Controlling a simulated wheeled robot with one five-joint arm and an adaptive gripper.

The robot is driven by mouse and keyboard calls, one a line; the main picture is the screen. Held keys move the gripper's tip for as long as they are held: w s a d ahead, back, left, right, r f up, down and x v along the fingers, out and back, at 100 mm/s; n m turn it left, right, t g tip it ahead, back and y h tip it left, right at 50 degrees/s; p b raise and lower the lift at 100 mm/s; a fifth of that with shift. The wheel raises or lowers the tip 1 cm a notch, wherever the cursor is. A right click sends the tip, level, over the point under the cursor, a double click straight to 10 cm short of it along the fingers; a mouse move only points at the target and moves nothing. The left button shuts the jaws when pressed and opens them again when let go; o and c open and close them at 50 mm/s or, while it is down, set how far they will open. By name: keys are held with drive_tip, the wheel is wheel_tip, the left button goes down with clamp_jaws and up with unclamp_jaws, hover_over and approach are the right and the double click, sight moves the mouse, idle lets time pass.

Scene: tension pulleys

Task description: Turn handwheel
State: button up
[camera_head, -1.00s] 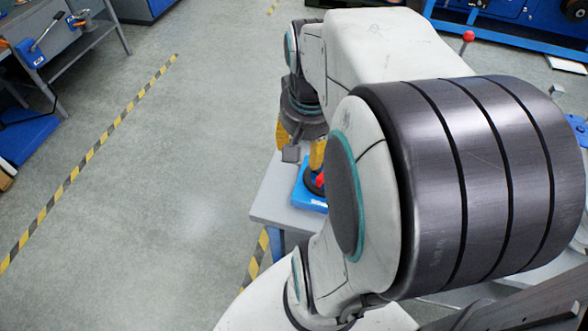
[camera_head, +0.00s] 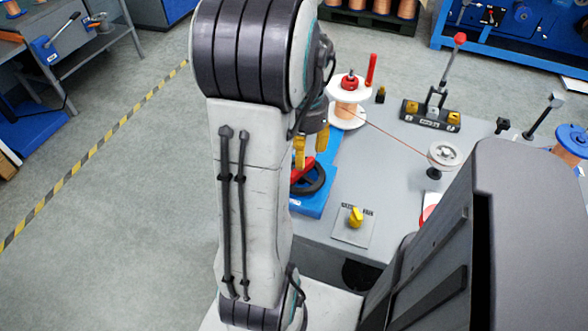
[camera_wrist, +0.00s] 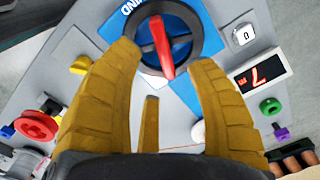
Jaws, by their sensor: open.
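The handwheel (camera_head: 317,186) is a black wheel with a red crank handle (camera_head: 302,171) on a blue base (camera_head: 309,206) at the table's left edge. In the wrist view the handwheel (camera_wrist: 191,28) is at the top centre, its red handle (camera_wrist: 161,45) pointing down the picture. My gripper (camera_wrist: 158,60) is open, with yellow fingers on either side of the handle's lower end and nothing held. In the head view my gripper (camera_head: 311,150) hangs above the wheel, partly hidden behind my arm. I cannot tell whether a finger touches the wheel.
A yellow knob (camera_head: 356,216) sits on a plate right of the wheel. A copper spool (camera_head: 349,86) stands behind, its wire running to a white pulley (camera_head: 445,155). A red-tipped lever (camera_head: 459,40) rises farther back. A display (camera_wrist: 262,75) lies right in the wrist view.

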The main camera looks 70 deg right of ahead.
sight(302, 171)
drive_tip(key=shift+f+b, duration=0.6)
drive_tip(key=shift+f, duration=2.75)
drive_tip(key=shift+o, duration=0.3)
clamp_jaws()
